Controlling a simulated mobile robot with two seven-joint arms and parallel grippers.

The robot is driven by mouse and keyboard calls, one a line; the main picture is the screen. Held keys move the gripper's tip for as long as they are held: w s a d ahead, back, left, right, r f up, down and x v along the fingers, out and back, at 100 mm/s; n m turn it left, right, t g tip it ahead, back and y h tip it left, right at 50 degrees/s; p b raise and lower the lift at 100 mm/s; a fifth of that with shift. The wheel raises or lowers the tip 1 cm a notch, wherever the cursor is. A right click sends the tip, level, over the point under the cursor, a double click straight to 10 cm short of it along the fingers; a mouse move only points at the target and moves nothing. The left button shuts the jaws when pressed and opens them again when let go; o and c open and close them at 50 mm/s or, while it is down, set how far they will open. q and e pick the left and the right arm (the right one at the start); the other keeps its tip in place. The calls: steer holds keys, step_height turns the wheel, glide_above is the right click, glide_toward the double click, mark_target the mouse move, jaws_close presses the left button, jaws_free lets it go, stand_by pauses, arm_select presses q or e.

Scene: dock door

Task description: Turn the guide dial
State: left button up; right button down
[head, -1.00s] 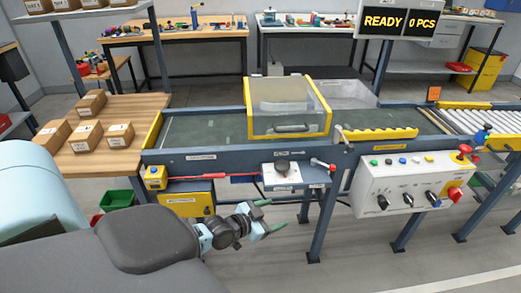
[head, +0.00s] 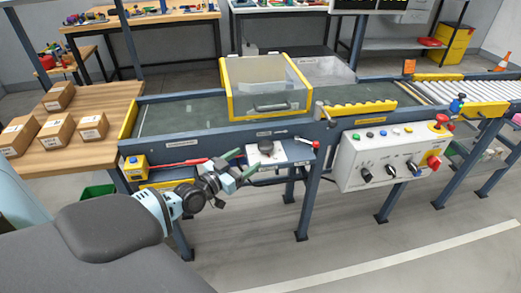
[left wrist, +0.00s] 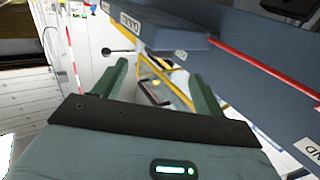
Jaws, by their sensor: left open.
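The guide dial (head: 266,148) is a dark round knob on a white plate (head: 290,155) on the front rail of the conveyor. My left gripper (head: 243,163) is open and empty, just left of and slightly below the dial in the head view. Its two green fingers point toward the plate; I cannot tell whether they touch it. In the left wrist view my left gripper (left wrist: 162,82) shows its green fingers apart with nothing between them. I cannot make out the dial there. My right gripper is not in view.
A red rod (head: 185,163) runs along the rail behind my left gripper. A yellow-framed clear guard (head: 268,110) stands on the conveyor belt (head: 180,116). A control box (head: 390,157) with knobs and buttons is at right. Cardboard boxes (head: 58,130) sit on the wooden table at left.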

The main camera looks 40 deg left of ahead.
mark_target(260, 150)
arm_select(q)
steer(key=w, duration=0.2)
steer(key=w+b, duration=0.1)
steer(key=w, duration=0.3)
steer(key=shift+w+d, duration=0.3)
steer(key=shift+w, duration=0.1)
steer(key=shift+w+b, duration=0.35)
steer(key=shift+w, duration=0.05)
